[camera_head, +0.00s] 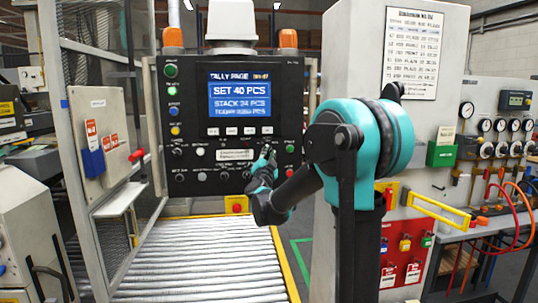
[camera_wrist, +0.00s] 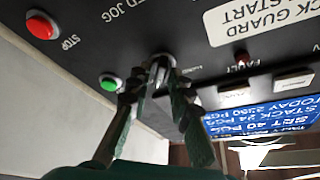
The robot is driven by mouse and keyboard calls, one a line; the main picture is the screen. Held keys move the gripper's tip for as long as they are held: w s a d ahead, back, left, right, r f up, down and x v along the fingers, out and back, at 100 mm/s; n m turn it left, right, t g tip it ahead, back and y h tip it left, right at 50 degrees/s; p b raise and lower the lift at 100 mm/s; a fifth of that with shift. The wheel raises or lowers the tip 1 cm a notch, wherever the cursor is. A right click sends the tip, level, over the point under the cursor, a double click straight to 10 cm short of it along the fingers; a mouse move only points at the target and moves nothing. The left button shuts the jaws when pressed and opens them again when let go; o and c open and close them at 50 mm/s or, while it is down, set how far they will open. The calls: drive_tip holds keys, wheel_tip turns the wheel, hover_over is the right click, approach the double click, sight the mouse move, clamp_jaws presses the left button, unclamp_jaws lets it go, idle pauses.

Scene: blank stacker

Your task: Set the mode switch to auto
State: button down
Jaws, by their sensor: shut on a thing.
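The black control panel (camera_head: 235,100) has a screen and rows of buttons. My gripper (camera_head: 266,158) is at its lower right, in front of a switch that it mostly hides in the head view. In the wrist view, which shows the panel upside down, my gripper (camera_wrist: 158,85) is shut on a small grey switch knob (camera_wrist: 162,65), with one finger on each side. This appears to be the mode switch. The small lettering beside it is unreadable, and I cannot tell which position the knob points to.
A green button (camera_wrist: 110,82) and a red stop button (camera_wrist: 42,25) are close by on the panel. A roller conveyor (camera_head: 200,265) lies below the panel. A mesh guard frame (camera_head: 100,65) stands left, a grey cabinet (camera_head: 450,60) right.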

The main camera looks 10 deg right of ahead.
drive_tip(key=shift+m+g+h, duration=0.3)
drive_tip(key=shift+m, duration=0.5)
drive_tip(key=c, duration=1.6)
unclamp_jaws()
drive_tip(key=v, duration=1.2)
